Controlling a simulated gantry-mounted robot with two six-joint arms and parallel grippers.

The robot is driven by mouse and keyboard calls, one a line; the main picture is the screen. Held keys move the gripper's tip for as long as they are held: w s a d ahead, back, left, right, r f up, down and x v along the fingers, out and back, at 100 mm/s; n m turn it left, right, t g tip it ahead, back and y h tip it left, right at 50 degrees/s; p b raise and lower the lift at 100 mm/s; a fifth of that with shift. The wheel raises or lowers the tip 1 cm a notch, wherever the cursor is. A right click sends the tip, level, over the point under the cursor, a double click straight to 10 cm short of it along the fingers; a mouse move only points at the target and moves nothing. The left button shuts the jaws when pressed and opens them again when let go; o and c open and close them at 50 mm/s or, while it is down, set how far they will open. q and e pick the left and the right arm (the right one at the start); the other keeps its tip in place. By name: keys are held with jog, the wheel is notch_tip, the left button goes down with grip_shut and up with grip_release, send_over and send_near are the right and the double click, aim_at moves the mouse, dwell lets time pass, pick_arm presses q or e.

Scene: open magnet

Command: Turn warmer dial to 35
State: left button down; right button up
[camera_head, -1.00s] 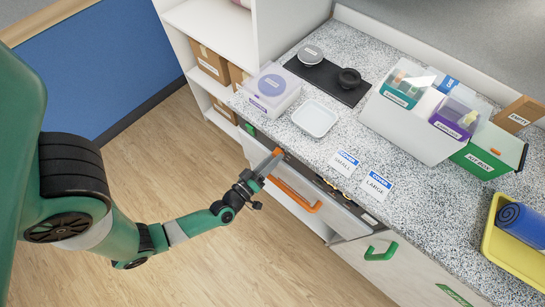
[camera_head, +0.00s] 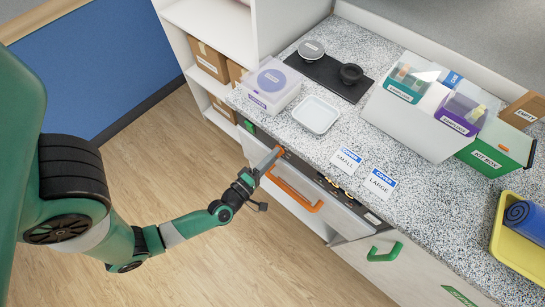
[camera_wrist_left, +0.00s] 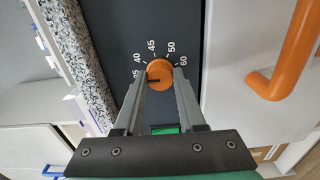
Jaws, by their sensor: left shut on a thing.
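The warmer dial (camera_wrist_left: 160,70) is an orange round knob on a dark panel in the left wrist view, with a black pointer line. White numbers curve around it, with 40, 45, 50 and 60 readable. The pointer is toward the left, near a number partly hidden by a finger that looks like 35. My left gripper (camera_wrist_left: 158,82) is shut on the dial, one finger on each side. In the head view my left gripper (camera_head: 274,157) is at the cabinet front, just below the counter edge, and mostly covers the dial. My right gripper is not in view.
An orange drawer handle (camera_head: 295,193) is close beside the gripper, below the dial. The counter (camera_head: 290,130) above holds a white tray (camera_head: 316,115), a lidded box (camera_head: 271,85) and cover cards (camera_head: 346,161). The floor in front is clear.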

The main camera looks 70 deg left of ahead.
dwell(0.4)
pick_arm(q)
jog(key=c, duration=0.5)
grip_release()
